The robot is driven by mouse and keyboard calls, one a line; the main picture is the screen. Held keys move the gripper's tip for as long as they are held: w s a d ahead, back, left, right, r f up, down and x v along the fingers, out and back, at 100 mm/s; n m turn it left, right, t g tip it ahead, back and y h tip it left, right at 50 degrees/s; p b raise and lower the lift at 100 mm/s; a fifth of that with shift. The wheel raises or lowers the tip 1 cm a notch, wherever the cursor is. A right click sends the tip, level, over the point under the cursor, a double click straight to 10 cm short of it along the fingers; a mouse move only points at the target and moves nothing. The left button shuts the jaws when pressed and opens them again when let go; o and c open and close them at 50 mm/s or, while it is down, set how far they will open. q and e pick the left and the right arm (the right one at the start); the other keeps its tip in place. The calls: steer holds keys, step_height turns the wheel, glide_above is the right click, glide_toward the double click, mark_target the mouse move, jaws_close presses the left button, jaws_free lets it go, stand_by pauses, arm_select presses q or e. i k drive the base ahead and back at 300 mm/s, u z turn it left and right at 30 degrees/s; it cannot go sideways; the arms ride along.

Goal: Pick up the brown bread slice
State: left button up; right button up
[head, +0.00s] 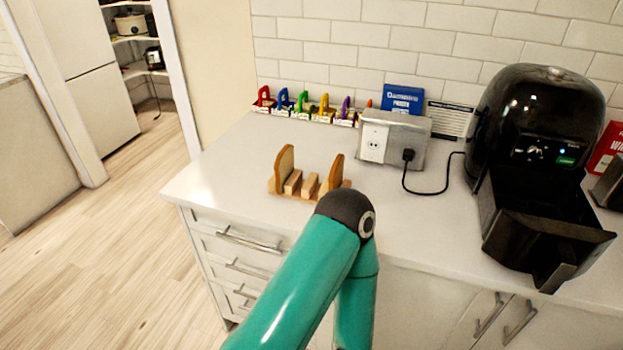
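A bread slice (285,164) with a brown crust stands upright at the left end of a small wooden rack (275,187) on the white counter. A second, browner slice (336,171) stands upright toward the rack's right end. I cannot tell for sure which one is the brown bread slice. A teal arm of mine with a dark joint rises from the bottom, in front of the rack's right end, and hides part of it. Neither of my grippers shows in the head view.
A black air fryer (528,125) stands at the right with its drawer (545,230) pulled out. A metal outlet box (395,138) with a plugged black cord (425,192) sits behind the rack. Several coloured padlocks (303,101) line the wall. The counter left of the rack is clear.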

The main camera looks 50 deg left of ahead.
mark_target(336, 177)
steer(key=z, duration=0.2)
steer(key=i, duration=0.2)
steer(key=u, duration=2.95)
steer(key=k, duration=0.5)
steer(key=z, duration=1.1)
steer(key=i, duration=0.65)
steer(key=u, duration=1.5)
